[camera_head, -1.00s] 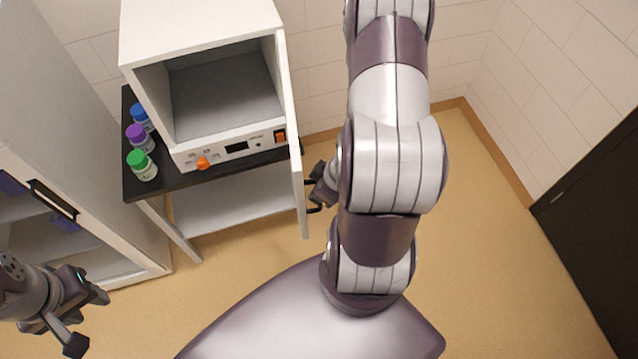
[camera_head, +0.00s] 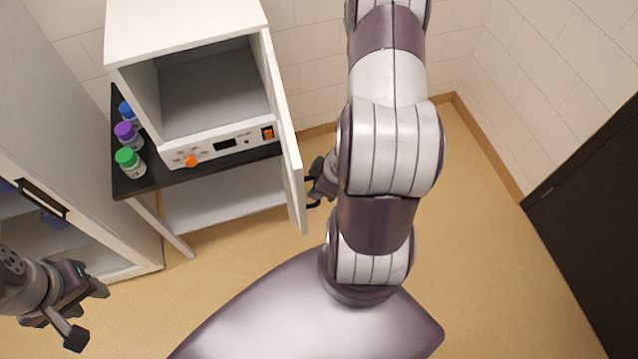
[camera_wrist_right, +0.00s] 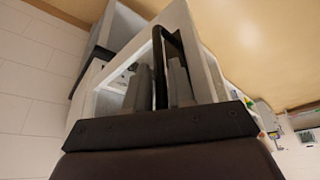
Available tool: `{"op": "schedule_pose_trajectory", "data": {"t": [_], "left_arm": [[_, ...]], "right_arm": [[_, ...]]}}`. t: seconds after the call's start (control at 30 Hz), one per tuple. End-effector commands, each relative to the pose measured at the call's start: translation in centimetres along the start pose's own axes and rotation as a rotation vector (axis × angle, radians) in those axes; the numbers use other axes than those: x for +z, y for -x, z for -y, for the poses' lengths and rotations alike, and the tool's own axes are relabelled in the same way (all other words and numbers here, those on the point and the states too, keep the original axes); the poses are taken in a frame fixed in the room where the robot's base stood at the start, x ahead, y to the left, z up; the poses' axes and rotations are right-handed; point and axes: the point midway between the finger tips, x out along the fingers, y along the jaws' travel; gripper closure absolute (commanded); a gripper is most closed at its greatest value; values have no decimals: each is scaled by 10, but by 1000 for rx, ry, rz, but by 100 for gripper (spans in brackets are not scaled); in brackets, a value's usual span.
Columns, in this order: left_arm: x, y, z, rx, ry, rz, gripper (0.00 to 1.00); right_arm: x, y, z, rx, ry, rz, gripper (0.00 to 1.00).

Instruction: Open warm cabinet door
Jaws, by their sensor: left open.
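The warm cabinet (camera_head: 190,22) is a white box with an open front, an empty grey interior and an orange knob. Its white door (camera_head: 291,150) stands swung out on the right side, nearly edge-on. My right gripper (camera_head: 317,190) is at the outer side of the door, partly hidden by my arm. In the right wrist view its fingers (camera_wrist_right: 160,88) lie on both sides of the black door handle (camera_wrist_right: 160,50), with little gap visible. My left gripper (camera_head: 88,314) is open and empty at the lower left, away from the warm cabinet.
The warm cabinet stands on a black-topped table (camera_head: 150,186). Bottles with blue, purple and green (camera_head: 125,157) caps stand left of it. A tall white cabinet (camera_head: 75,170) with a black handle is at left. Floor (camera_head: 480,240) is clear at right, before a dark door (camera_head: 595,220).

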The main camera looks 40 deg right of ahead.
Motion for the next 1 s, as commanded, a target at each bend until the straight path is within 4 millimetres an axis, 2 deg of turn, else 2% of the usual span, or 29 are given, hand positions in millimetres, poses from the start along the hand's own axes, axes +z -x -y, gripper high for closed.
{"op": "schedule_pose_trajectory", "data": {"t": [0.17,0.27,0.7,0.83,1.0], "left_arm": [[0,1,0,0,0,0,57],[0,4,0,0,0,0,57],[-5,45,0,0,0,0,57],[-7,55,0,0,0,0,57],[-7,57,0,0,0,0,57]], "right_arm": [[0,2,0,1,-1,-1,77],[-1,13,-1,2,-1,-1,77],[-1,106,-1,2,-2,-1,77],[-1,123,-1,1,-1,0,77],[1,128,0,-1,-1,0,77]]}}
